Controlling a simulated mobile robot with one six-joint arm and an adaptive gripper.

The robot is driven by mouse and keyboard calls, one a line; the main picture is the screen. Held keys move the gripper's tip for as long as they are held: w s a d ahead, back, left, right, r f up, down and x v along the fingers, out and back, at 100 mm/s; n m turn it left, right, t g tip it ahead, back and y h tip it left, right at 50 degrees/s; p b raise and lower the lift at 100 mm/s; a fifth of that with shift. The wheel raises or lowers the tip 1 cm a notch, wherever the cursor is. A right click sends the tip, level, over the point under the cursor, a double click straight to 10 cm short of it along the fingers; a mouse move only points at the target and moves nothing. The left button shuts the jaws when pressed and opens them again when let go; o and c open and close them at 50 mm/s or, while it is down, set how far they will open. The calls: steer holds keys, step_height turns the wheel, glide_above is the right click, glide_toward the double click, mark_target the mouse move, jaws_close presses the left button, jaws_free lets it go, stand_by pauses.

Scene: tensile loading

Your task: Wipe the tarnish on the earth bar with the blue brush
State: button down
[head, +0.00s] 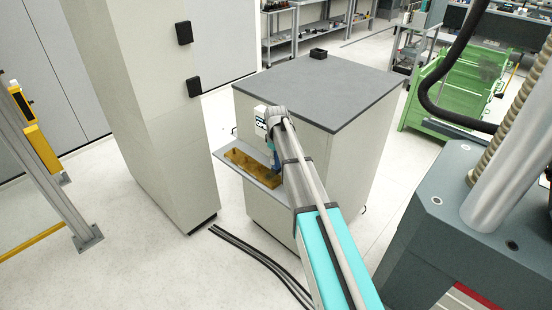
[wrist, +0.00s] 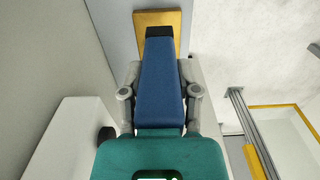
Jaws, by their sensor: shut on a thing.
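The earth bar (head: 250,166) is a brass-coloured bar on a narrow grey ledge at the side of a cabinet. Darker brown patches show along it, but the tarnish is too small to make out clearly. In the wrist view, the bar's end (wrist: 172,18) shows at the top. My gripper (wrist: 160,75) is shut on the blue brush (wrist: 160,90), with a finger on each side. The brush's black tip (wrist: 159,31) points at the bar and overlaps it in the picture; I cannot tell whether they touch. In the head view, my arm partly hides the brush and the bar's right end.
The grey-topped cabinet (head: 320,85) stands behind the ledge (head: 227,158). A tall beige cabinet (head: 140,100) is close on the left. Black cables (head: 262,262) lie on the floor in front. A green crate (head: 455,88) stands at the right.

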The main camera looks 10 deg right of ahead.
steer(key=shift+r+p, duration=1.55)
steer(key=shift+f, duration=0.1)
steer(key=shift+w+d+f+b, duration=0.15)
steer(key=shift+f+b, duration=0.1)
steer(key=shift+b, duration=0.1)
steer(key=shift+w+d+f, duration=0.15)
steer(key=shift+d, duration=0.05)
steer(key=shift+f, duration=0.1)
